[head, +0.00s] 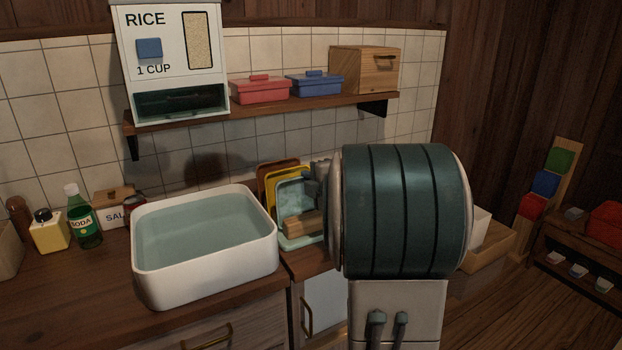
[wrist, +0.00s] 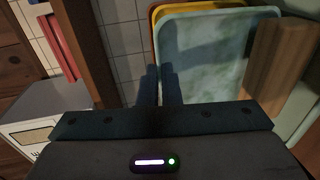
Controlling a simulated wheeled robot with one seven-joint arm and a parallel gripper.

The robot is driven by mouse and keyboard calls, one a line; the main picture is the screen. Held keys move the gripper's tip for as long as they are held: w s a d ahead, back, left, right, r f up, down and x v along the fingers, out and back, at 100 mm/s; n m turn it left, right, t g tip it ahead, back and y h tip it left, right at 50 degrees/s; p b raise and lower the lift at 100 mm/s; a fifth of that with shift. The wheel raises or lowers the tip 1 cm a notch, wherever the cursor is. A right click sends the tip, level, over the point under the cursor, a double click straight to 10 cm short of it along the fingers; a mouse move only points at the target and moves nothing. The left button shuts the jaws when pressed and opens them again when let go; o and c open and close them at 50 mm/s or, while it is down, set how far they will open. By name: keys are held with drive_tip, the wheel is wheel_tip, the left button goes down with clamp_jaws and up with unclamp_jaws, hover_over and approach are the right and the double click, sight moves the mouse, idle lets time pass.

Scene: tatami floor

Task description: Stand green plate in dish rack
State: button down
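The pale green plate (head: 293,190) stands nearly upright at the back of the counter, in front of a yellow one. It fills much of the wrist view (wrist: 215,65). My gripper (wrist: 161,72) is at the plate's edge, its two dark fingers close together with the rim between them. In the head view my gripper (head: 318,180) is at the plate's right side, mostly hidden by my arm. A wooden piece (head: 303,222), perhaps part of the dish rack, crosses the plate's front. It also shows in the wrist view (wrist: 280,70). The rack's remainder is hidden.
A yellow plate (head: 269,182) and an orange-brown one (head: 266,166) stand behind. A white basin of water (head: 150,275) is left of them. A shelf (head: 270,108) with boxes and a rice dispenser (head: 170,90) are above. Soda (head: 83,222) stands far left.

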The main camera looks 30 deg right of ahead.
drive_tip(key=shift+f+b, duration=0.5)
drive_tip(key=shift+b, duration=0.15)
idle(0.5)
drive_tip(key=c, duration=1.6)
unclamp_jaws()
drive_tip(key=shift+o, duration=0.2)
drive_tip(key=shift+s, duration=0.1)
drive_tip(key=s+r+p, duration=0.1)
drive_tip(key=s+r, duration=0.1)
drive_tip(key=s, duration=1.1)
drive_tip(key=shift+s+d+r, duration=0.2)
drive_tip(key=shift+d+r, duration=0.05)
drive_tip(key=shift+r, duration=0.05)
drive_tip(key=shift+p, duration=0.3)
